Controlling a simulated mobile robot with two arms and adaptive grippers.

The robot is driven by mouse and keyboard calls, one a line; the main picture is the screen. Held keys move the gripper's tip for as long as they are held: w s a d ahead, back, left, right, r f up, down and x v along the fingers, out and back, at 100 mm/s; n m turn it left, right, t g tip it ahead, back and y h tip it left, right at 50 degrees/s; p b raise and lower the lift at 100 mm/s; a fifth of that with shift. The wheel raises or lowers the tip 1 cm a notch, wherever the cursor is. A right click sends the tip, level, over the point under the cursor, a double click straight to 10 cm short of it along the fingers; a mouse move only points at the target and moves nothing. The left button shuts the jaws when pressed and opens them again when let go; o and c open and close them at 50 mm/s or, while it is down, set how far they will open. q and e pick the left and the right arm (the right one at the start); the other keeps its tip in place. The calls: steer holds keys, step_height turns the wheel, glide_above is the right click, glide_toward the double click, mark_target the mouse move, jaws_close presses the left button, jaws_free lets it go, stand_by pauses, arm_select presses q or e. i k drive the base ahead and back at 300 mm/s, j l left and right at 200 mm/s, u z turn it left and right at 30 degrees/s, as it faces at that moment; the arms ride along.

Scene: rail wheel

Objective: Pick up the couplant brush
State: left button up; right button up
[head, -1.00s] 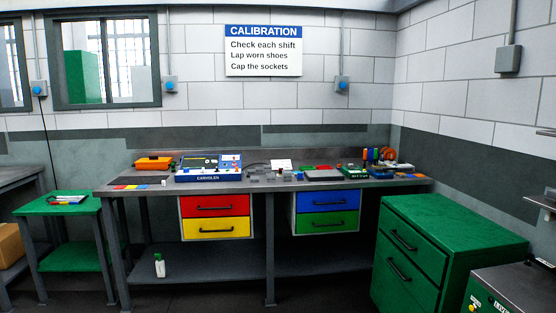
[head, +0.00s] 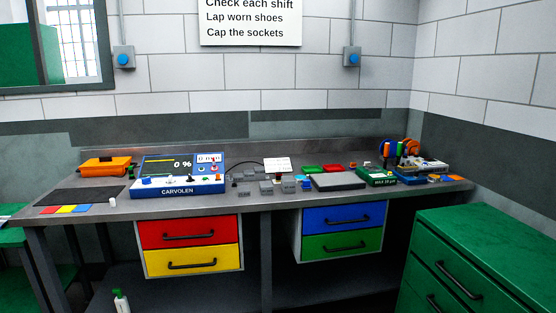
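I cannot make out a couplant brush for certain among the small items on the grey workbench (head: 250,203). Several small grey blocks (head: 266,187) sit in the middle of the bench top. A cluster of orange, blue and green items (head: 392,148) stands at its right end, too small to tell apart. A white bottle with a green top (head: 121,302) stands below the bench, cut by the lower edge. Neither of my grippers is in view.
A blue and white CARVOLEN unit (head: 178,187) and an orange case (head: 105,166) stand on the bench's left part. Red-yellow drawers (head: 190,233) and blue-green drawers (head: 343,217) hang beneath. A green cabinet (head: 480,240) stands at the right, a green table (head: 12,240) at the left.

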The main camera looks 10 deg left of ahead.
mark_target(307, 186)
steer(key=i+j, duration=0.2)
steer(key=i, duration=0.2)
steer(key=i+j, duration=0.15)
steer(key=i, duration=0.2)
steer(key=i+j+u, duration=0.1)
steer(key=i, duration=0.3)
steer(key=j, duration=0.1)
